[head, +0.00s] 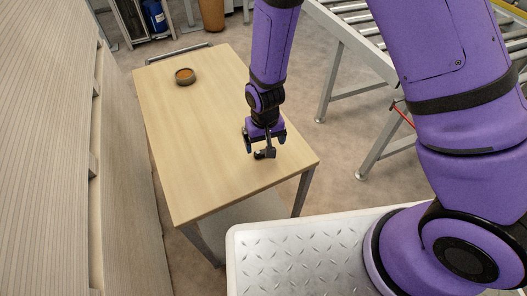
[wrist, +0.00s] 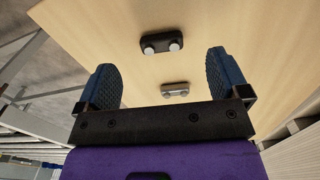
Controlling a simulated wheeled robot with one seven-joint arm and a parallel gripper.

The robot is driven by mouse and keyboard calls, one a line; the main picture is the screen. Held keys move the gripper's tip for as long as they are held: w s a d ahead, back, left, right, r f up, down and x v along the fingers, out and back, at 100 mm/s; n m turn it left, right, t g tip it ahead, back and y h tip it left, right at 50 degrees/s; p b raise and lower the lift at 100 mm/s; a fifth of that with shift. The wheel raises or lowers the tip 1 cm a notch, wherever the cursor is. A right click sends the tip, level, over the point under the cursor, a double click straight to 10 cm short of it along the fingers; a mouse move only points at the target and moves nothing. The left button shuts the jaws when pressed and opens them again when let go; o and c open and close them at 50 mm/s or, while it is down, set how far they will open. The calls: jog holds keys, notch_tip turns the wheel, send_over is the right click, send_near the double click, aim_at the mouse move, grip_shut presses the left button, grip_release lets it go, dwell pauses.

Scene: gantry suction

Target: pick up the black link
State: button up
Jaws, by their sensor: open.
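The black link (wrist: 155,43) is a small dark bar with two pale round pins. In the wrist view it lies on the wooden table, just beyond and between the fingertips. In the head view a small dark piece (head: 259,155) shows on the table below my gripper (head: 265,141), partly hidden by it; I cannot tell for sure that it is the link.
A smaller silvery piece with two round ends (wrist: 175,89) shows nearer the palm. A round dark bowl with orange contents (head: 185,76) stands at the table's far end. The wooden table (head: 205,150) is otherwise clear. A roller conveyor (head: 350,20) stands to the right, a slatted panel (head: 50,150) to the left.

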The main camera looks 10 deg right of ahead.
aim_at(263, 154)
jog(key=shift+w+f, duration=0.15)
jog(key=shift+f, duration=1.55)
jog(key=shift+w+f, duration=0.15)
jog(key=shift+f, duration=1.5)
jog(key=c, duration=1)
jog(key=shift+r, duration=0.15)
